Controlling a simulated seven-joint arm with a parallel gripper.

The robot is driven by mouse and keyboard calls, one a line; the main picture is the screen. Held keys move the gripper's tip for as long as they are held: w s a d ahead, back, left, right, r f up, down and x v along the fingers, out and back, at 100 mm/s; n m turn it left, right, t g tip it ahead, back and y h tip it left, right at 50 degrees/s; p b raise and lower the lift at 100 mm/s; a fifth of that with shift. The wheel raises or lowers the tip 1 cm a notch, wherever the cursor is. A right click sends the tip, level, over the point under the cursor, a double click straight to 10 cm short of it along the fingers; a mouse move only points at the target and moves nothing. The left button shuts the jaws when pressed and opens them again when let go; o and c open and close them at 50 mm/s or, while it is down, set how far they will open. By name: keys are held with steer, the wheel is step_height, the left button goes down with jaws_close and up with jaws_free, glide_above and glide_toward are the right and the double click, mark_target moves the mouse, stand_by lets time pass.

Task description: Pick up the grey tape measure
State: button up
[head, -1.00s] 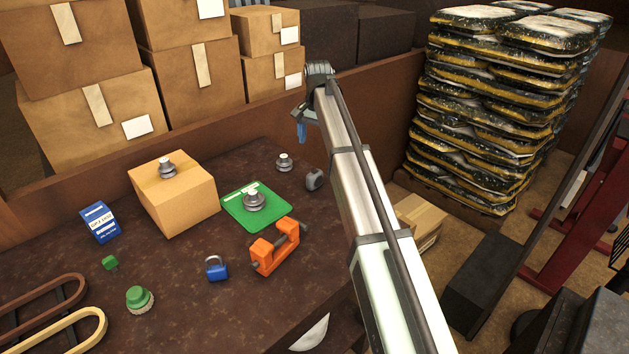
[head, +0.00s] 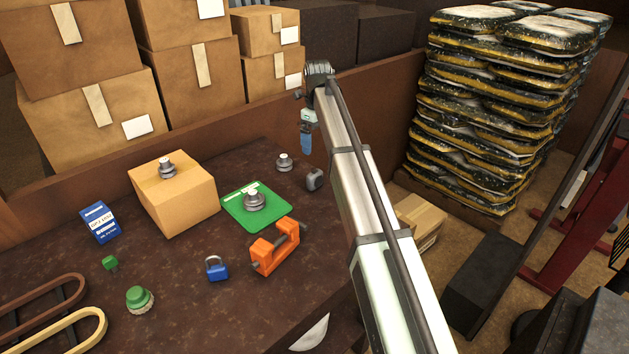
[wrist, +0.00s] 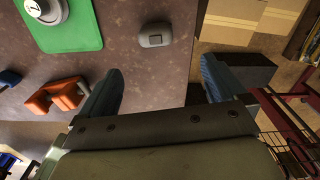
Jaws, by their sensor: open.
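The grey tape measure (head: 315,179) lies on the dark brown table top near its right edge, just left of my arm in the head view. In the wrist view the tape measure (wrist: 155,35) lies on the table beyond my fingertips, clear of both. My gripper (wrist: 165,80) is open and empty, with its two blue fingers spread apart. In the head view my gripper (head: 306,148) hangs above the table, higher than the tape measure and not touching it; one blue finger shows there and the other is hidden.
Left of the tape measure are a green board (head: 240,214) with a weight (head: 254,201), an orange clamp (head: 275,247) and another weight (head: 285,162). A cardboard box (head: 175,200) and a blue padlock (head: 216,268) stand farther left. The table edge is close on the right.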

mark_target(314, 172)
steer(key=shift+m, duration=0.5)
step_height(314, 172, down, 8)
steer(key=shift+f, duration=0.25)
steer(key=shift+s+a+f, duration=0.1)
steer(key=shift+a+f, duration=0.1)
steer(key=shift+f, duration=1.15)
steer(key=shift+s+a+f, duration=0.1)
steer(key=shift+a+f, duration=0.1)
steer(key=shift+f, duration=1.15)
steer(key=c, duration=1.3)
steer(key=shift+o, duration=0.2)
steer(key=shift+r, duration=0.1)
